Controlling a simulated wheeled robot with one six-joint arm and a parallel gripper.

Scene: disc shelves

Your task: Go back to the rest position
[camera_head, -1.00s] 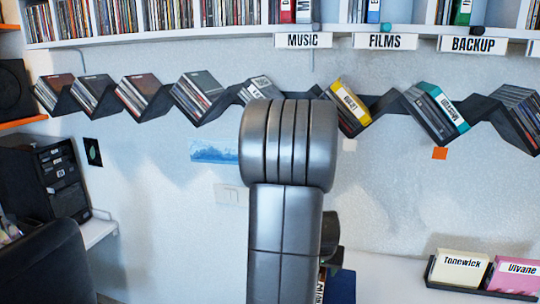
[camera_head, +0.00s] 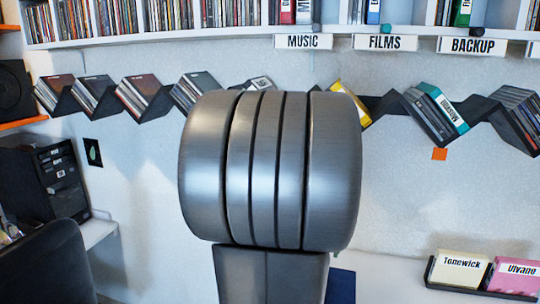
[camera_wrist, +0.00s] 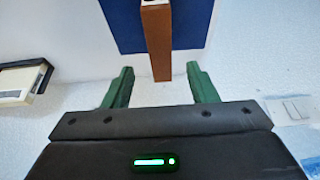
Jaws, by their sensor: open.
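My gripper (camera_wrist: 160,88) shows in the wrist view with its two green fingers apart and nothing between them. Beyond the fingertips is a brown upright bar (camera_wrist: 157,45) in front of a dark blue panel (camera_wrist: 118,25); the fingers look clear of both. In the head view my grey arm fills the middle and hides my gripper. A small part of the blue panel (camera_head: 341,287) shows at the lower right of my arm.
A dark zigzag wall rack (camera_head: 482,106) holds discs, partly hidden behind my arm. Above it is a white shelf with MUSIC (camera_head: 303,41), FILMS (camera_head: 385,42) and BACKUP (camera_head: 473,45) labels. A dark tray (camera_head: 432,280) with Tonewick (camera_head: 460,272) and Ulvane (camera_head: 515,277) boxes stands lower right.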

